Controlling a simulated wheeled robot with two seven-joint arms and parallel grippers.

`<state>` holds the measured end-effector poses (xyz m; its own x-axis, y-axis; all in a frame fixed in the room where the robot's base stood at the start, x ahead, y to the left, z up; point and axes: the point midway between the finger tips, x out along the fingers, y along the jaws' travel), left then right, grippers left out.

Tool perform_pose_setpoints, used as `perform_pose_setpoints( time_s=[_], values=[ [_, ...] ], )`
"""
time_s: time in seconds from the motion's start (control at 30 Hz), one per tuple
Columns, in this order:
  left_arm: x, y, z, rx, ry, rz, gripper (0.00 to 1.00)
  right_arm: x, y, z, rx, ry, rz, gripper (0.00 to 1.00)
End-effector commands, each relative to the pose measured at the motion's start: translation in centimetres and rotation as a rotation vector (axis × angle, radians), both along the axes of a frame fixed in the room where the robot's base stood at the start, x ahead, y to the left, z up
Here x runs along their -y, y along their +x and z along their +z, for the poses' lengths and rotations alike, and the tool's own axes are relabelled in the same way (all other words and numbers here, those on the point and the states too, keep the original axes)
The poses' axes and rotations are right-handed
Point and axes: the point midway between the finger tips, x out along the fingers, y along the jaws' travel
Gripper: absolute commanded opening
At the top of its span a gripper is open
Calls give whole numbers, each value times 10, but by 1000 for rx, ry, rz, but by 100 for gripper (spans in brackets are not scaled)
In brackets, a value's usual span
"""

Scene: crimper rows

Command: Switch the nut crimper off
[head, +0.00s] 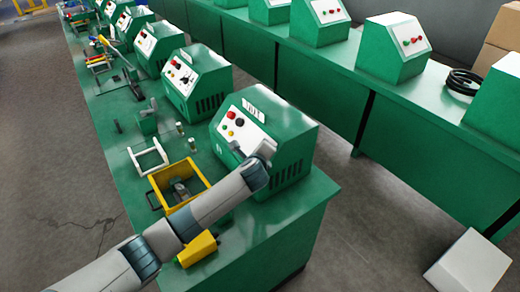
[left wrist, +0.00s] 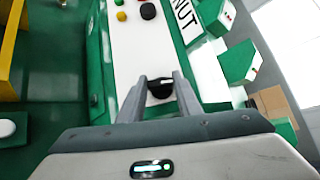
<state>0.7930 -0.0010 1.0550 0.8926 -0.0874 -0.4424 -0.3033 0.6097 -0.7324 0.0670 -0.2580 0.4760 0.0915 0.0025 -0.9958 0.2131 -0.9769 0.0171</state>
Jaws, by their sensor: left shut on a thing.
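The nut crimper (head: 285,138) is a green box with a sloped white control panel, at the near end of the bench. Its "NUT" label (left wrist: 184,18) shows in the left wrist view. My left gripper (head: 240,150) is at the lower part of the panel. In the left wrist view its fingers (left wrist: 159,84) are closed around a black knob (left wrist: 161,88). Which way the knob points is hard to tell. My right gripper is not in view.
Similar green machines, including one just behind (head: 195,82), line the bench. A yellow bin (head: 158,178), a white frame (head: 148,158) and a yellow tool (head: 197,250) lie left of the crimper. A second machine row stands right, across an aisle with a white box (head: 468,265).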

Motion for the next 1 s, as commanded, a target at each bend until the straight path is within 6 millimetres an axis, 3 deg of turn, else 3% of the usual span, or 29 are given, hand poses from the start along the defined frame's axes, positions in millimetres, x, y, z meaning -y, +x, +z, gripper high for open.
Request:
perform_pose_setpoints(
  time_s=[0.73, 0.77, 0.83, 1.0],
  values=[
    [0, 0, 0, -79, -55, 90, 9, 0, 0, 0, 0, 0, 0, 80],
    [0, 0, 0, -79, -55, 90, 34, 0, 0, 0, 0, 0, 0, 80],
    [0, 1, 0, -79, -55, 90, 50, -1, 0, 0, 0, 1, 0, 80],
    [0, 1, 0, -77, -55, 88, 50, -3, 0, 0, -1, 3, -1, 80]
  ],
)
